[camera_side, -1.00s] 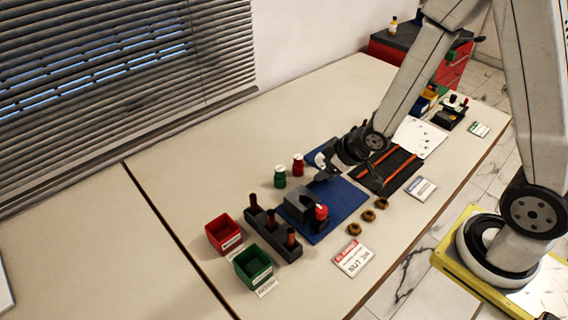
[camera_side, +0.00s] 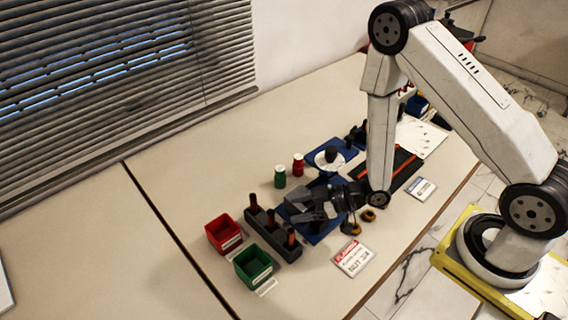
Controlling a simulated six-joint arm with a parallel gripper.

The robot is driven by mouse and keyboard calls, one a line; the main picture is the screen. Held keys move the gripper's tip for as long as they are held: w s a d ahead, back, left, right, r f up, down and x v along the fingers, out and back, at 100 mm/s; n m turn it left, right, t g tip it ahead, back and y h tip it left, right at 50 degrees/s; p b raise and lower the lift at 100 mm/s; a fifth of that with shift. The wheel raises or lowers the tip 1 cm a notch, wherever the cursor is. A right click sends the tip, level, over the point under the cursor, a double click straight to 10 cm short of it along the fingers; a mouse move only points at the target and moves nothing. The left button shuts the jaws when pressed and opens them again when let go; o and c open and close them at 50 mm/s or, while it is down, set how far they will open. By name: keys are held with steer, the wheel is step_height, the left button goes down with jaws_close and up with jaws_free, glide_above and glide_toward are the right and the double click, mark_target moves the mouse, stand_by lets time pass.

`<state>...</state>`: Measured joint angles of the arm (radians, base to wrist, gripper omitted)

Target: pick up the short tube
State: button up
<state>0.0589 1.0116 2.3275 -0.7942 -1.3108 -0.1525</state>
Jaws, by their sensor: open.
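I cannot tell for certain which thing is the short tube. My gripper (camera_side: 312,212) is low over the blue mat (camera_side: 322,233), to the right of the rack, pointing left. Its jaws are open, and no thing is clearly seen between them. The gripper covers the grey block and the red-topped piece on the mat. Brass-coloured rings (camera_side: 368,215) lie just right of the gripper, partly hidden by my arm.
A red bin (camera_side: 223,234) and a green bin (camera_side: 253,266) stand left of the rack. A green bottle (camera_side: 280,176) and a red bottle (camera_side: 298,164) stand behind the gripper. A white label card (camera_side: 353,257) lies in front. The left table is clear.

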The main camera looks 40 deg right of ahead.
mark_target(271, 215)
steer(key=shift+x, duration=1.3)
steer(key=shift+a, duration=0.1)
steer(key=shift+x, duration=2.5)
steer(key=shift+f, duration=0.2)
jaws_close()
